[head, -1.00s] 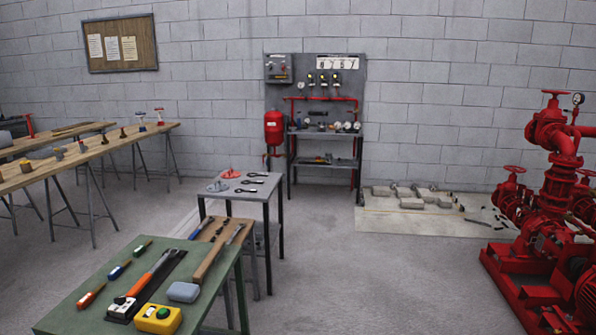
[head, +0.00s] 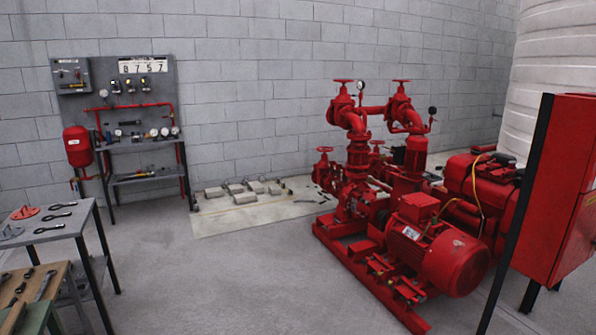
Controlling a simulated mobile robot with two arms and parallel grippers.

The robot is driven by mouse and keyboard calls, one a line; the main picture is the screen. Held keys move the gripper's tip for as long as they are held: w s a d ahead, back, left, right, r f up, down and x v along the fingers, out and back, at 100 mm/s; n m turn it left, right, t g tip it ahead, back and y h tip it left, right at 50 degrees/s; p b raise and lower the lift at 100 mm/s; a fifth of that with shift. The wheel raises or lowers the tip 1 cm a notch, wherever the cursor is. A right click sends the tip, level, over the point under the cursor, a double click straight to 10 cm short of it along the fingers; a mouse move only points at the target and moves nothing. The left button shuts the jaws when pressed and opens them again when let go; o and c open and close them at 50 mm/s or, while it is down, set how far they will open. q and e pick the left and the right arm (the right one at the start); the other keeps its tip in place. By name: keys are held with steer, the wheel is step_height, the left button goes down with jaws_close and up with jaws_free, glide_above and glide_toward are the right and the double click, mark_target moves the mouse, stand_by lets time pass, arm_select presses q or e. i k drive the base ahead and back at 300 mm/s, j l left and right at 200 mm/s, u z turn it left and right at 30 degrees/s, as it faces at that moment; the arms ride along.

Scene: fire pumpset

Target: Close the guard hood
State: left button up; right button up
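The red pumpset (head: 380,215) stands on a red base frame right of the middle in the head view. A red motor (head: 440,252) lies at its near end, and a larger red unit (head: 478,195) sits behind it to the right. I cannot make out which part, if any, is the guard hood, or whether it is open. Neither of my grippers is in view.
A red cabinet (head: 560,190) on dark legs stands close at the right. A white tank (head: 555,60) is behind it. A grey table (head: 75,225) with tools is at the left. A test panel (head: 150,110) stands against the wall. The middle floor is clear.

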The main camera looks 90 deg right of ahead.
mark_target(404, 185)
steer(key=l+z, duration=0.2)
steer(key=z, duration=0.25)
steer(key=l+z, duration=0.2)
steer(key=z, duration=0.2)
steer(key=l+z, duration=0.15)
steer(key=z, duration=0.3)
steer(key=i+l+z, duration=0.1)
steer(key=z, duration=0.3)
steer(key=i+l+z, duration=0.1)
steer(key=z, duration=0.35)
steer(key=i+l+z, duration=0.1)
steer(key=l+z, duration=0.15)
steer(key=z, duration=0.15)
